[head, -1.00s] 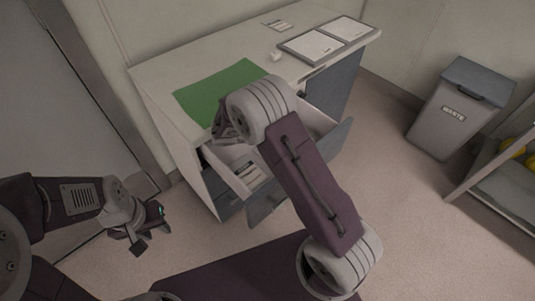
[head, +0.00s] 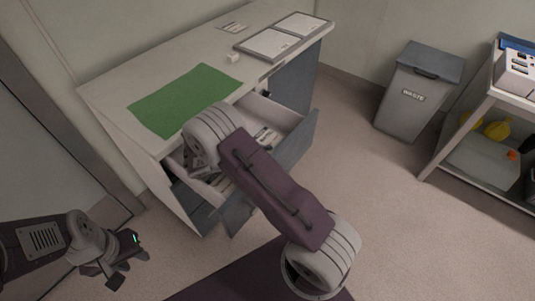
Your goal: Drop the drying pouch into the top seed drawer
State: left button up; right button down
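The top seed drawer (head: 296,146) is pulled out from the desk, its grey front partly behind my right arm. White packets (head: 265,135) lie inside it. My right gripper (head: 203,167) points down at the drawer's left part; my own wrist covers most of it, so its fingers and anything between them cannot be made out. My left gripper (head: 128,271) is open and empty at the lower left, away from the desk. I cannot identify the drying pouch for certain; a small white block (head: 233,58) lies on the desktop.
The desk (head: 112,94) carries a green mat (head: 184,98), two framed trays (head: 267,44) and a small card (head: 233,27). A grey waste bin (head: 408,105) and a shelf (head: 462,125) with yellow items stand at right. Floor between is clear.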

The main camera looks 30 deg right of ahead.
jog(key=shift+s, duration=0.1)
jog(key=shift+s+f+b, duration=0.2)
jog(key=shift+f+b, duration=0.1)
jog(key=shift+f, duration=0.2)
jog(key=c, duration=1.4)
grip_release()
jog(key=shift+s+d, duration=0.1)
jog(key=shift+c, duration=0.2)
jog(key=shift+w+a+r+p, duration=0.3)
jog(key=shift+a+r+p, duration=0.15)
jog(key=shift+a+r, duration=0.3)
jog(key=p+v, duration=0.1)
jog(key=v, duration=0.5)
jog(key=shift+a+r, duration=0.1)
jog(key=shift+a, duration=0.05)
